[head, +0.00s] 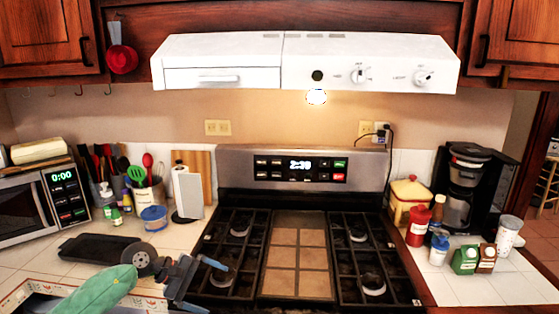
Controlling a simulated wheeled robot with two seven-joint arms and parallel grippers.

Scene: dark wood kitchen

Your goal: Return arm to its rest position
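My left arm comes in from the lower left, with a green link and a dark grey joint. My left gripper (208,285), blue-grey, is over the front left of the stove (299,262). Its fingers appear spread apart, with nothing seen between them. My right arm and gripper are not in view.
A black tray (88,247) lies on the left counter near my arm. Behind it are a microwave (25,215), a utensil crock (148,194), a blue-lidded tub (154,218) and a paper towel holder (188,192). Bottles, cartons and a coffee maker (467,188) stand at right.

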